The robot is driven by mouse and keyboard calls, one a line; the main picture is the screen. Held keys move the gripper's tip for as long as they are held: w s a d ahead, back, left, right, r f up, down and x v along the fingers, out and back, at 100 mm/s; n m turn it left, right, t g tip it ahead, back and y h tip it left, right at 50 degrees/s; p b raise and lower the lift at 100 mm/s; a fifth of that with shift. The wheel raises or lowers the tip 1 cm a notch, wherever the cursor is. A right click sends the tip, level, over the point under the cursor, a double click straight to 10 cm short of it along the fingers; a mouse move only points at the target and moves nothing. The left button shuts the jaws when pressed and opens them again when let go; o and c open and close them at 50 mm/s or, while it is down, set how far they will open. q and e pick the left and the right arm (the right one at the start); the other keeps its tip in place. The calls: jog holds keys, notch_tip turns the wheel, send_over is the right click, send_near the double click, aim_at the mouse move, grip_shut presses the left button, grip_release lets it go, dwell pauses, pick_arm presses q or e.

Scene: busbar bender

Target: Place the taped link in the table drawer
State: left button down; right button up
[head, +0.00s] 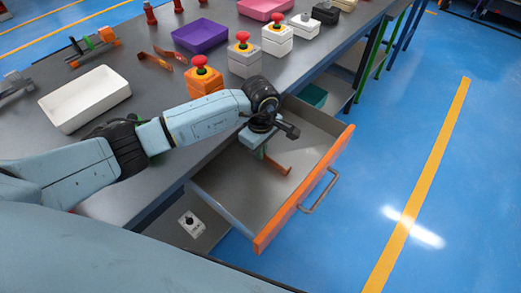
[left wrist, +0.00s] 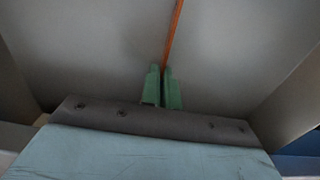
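The orange-fronted table drawer (head: 322,158) is pulled open below the table's edge. My left gripper (head: 262,153) is inside the drawer, pointing down. Its green fingers are close together on a copper-coloured link (head: 278,166), which extends to the right over the drawer floor. In the left wrist view the link (left wrist: 173,38) runs up from between the fingertips (left wrist: 163,88), with the grey drawer floor behind. I cannot tell whether it touches the floor. No tape shows on its visible part; the gripped end is hidden. My right gripper is not in view.
The grey table holds a white tray (head: 88,98), a purple tray (head: 201,36), two copper pieces (head: 158,61) and several red-button boxes (head: 245,56). My left arm crosses the table's front edge. The drawer has walls all round; much of its floor is clear.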

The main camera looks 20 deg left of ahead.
pick_arm(q)
jog(key=shift+s+a+f, duration=0.1)
jog(key=shift+f, duration=0.05)
jog(key=c, duration=1.6)
grip_release()
jog(key=shift+c, duration=0.2)
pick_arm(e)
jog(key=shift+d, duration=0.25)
